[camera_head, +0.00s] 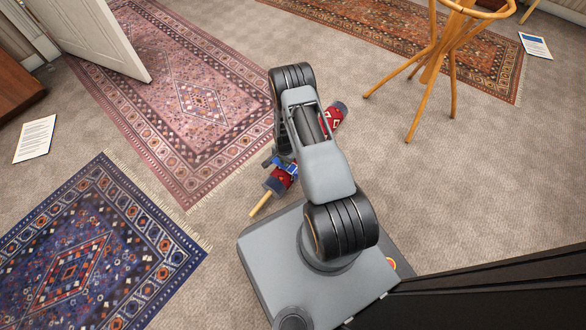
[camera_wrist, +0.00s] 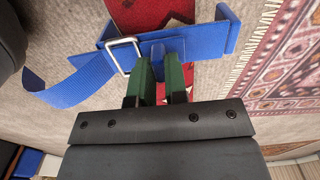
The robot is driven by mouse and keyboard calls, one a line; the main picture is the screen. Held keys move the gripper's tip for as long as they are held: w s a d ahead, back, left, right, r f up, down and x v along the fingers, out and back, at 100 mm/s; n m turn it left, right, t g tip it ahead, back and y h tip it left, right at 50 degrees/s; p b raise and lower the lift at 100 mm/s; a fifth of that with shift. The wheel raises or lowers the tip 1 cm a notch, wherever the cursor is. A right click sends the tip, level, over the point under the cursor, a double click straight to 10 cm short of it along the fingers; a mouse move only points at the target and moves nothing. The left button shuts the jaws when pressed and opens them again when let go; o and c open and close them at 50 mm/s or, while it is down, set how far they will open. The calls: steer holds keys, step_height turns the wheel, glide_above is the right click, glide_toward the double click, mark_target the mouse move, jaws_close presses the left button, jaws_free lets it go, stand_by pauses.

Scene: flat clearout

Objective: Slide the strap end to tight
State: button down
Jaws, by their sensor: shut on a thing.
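A rolled red patterned rug (camera_head: 333,117) with dark ends lies on the carpet behind and beneath my arm, its middle hidden. A blue strap (camera_head: 287,166) crosses its near part. In the wrist view the strap (camera_wrist: 196,40) lies across the red roll (camera_wrist: 140,14) and passes a metal buckle (camera_wrist: 125,56). A loose length of strap (camera_wrist: 72,86) curves away to the left of the buckle. My gripper (camera_wrist: 160,68) has its green fingers shut on the blue strap just right of the buckle. The exact grip is partly hidden by the fingers.
A wooden stick (camera_head: 260,204) protrudes from the roll's near end. Flat rugs lie left (camera_head: 85,255), behind (camera_head: 185,95) and at the back right (camera_head: 480,50). A wooden stand (camera_head: 435,62) stands back right. An open white door (camera_head: 95,35) is back left. Carpet right of me is clear.

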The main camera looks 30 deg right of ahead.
steer(key=shift+w, duration=0.15)
steer(key=shift+w+a+b, duration=0.4)
steer(key=shift+w+b, duration=0.2)
steer(key=shift+w, duration=0.25)
steer(key=shift+w+a+b, duration=0.4)
steer(key=shift+w+b, duration=0.15)
steer(key=shift+w, duration=0.25)
steer(key=c, duration=0.9)
jaws_free()
steer(key=shift+r, duration=0.15)
steer(key=shift+r+p, duration=2.15)
steer(key=shift+r, duration=0.7)
